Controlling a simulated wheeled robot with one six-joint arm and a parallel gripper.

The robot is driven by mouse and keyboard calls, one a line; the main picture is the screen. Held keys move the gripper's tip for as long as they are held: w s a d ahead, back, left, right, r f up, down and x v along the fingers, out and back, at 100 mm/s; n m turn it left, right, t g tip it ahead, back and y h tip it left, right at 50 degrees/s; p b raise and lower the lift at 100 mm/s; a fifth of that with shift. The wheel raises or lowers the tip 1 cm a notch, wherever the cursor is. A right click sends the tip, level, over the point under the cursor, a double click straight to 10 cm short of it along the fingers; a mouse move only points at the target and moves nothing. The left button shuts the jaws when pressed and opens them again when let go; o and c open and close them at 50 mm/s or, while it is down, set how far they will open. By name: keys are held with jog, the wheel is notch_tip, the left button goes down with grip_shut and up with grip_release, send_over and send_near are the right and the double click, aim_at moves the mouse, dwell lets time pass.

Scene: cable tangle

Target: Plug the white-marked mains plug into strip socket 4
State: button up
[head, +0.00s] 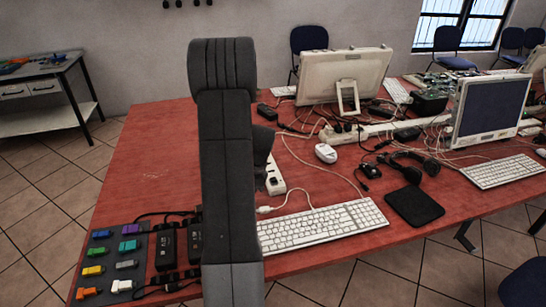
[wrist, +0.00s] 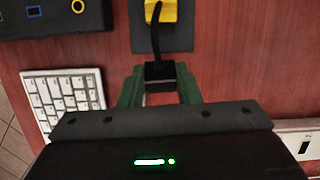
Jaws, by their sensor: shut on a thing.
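My gripper (wrist: 160,88) shows in the wrist view with two green fingers shut on a black plug (wrist: 160,72). A black cable rises from the plug toward a yellow piece (wrist: 173,10) on a dark panel. A pale patch shows below the plug between the fingers; I cannot tell whether it is the white mark. A white power strip (head: 274,183) lies on the red table, partly hidden behind my arm in the head view. A white strip end (wrist: 305,143) with a dark slot shows at right in the wrist view. Socket 4 cannot be picked out.
A dark board (head: 78,285) with several coloured connectors lies at the table's left front. A white keyboard (head: 320,228), a black mouse pad (head: 414,206), a white mouse (head: 326,153) and loose cables lie to the right. A black box with coloured outlines (wrist: 50,17) is at upper left in the wrist view.

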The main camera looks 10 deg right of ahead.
jog(key=m+y, duration=0.1)
jog(key=m, duration=0.1)
jog(key=w+d+m+t, duration=0.1)
jog(key=shift+f+m+t+y+b, duration=0.1)
jog(key=shift+m+t+y+b, duration=0.2)
jog(key=shift+m+y+b, duration=0.1)
jog(key=m+t, duration=0.1)
jog(key=w+d+m+t+y+b, duration=0.1)
jog(key=m, duration=0.1)
jog(key=shift+r, duration=0.2)
jog(key=w+d+r+m+t, duration=0.1)
jog(key=m+t, duration=0.1)
jog(key=w+d+r+m+t+h+b, duration=0.1)
jog(key=w+m+t, duration=0.1)
jog(key=m, duration=0.1)
jog(key=w+d+r+m+t+b, duration=0.1)
jog(key=m+t, duration=0.1)
jog(key=t, duration=0.1)
jog(key=shift+w+d+m+h, duration=0.35)
jog(key=shift+d+m+h, duration=0.05)
jog(key=w+d+r+m+t+h+b, duration=0.2)
jog(key=w+d+r+m+t+h, duration=0.1)
jog(key=w+d+r+m+h, duration=0.15)
jog(key=b, duration=0.4)
send_over(273, 175)
jog(key=shift+n+y, duration=0.25)
jog(key=shift+y, duration=0.1)
jog(key=shift+w+f, duration=0.1)
jog(key=shift+f, duration=2.15)
jog(key=shift+r, duration=0.1)
